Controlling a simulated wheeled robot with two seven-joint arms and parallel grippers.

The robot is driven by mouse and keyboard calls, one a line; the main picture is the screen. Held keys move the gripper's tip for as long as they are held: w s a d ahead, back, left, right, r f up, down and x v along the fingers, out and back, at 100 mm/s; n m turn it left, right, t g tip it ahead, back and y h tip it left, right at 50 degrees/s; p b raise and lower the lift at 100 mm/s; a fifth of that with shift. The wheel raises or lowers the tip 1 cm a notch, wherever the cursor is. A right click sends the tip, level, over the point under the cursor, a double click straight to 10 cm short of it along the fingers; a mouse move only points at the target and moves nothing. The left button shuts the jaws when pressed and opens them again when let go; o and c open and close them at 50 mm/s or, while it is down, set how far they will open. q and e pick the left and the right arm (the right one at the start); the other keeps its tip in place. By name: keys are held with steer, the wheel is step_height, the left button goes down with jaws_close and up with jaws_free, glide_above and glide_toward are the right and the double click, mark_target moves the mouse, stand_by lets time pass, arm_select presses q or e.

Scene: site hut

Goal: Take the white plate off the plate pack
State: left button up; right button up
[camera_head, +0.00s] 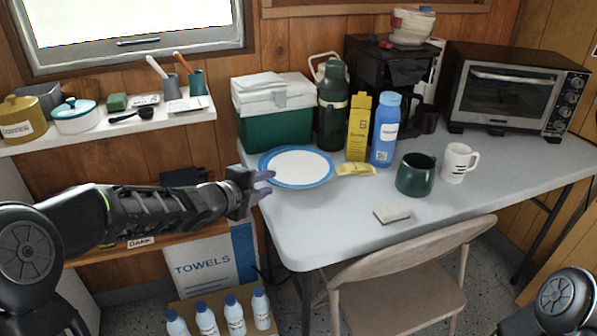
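A round white plate (303,165) with a blue rim lies near the left end of the grey table (330,226). I cannot make out separate plates of a pack under it. My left gripper (267,183) reaches in from the left to the plate's left edge. Its two purple-tipped fingers are apart, one above the other in the picture, and nothing shows held between them. I cannot tell whether they touch the rim. My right gripper is out of view; only part of my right arm shows at the bottom right.
Behind the plate stand a green-and-white cooler (273,112), a dark green flask (333,105), a yellow carton (358,127) and a blue bottle (384,132). A folding chair (400,285) stands in front.

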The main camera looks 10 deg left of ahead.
arm_select(q)
steer(key=shift+x, duration=1.05)
steer(key=shift+c, duration=0.4)
jaws_close()
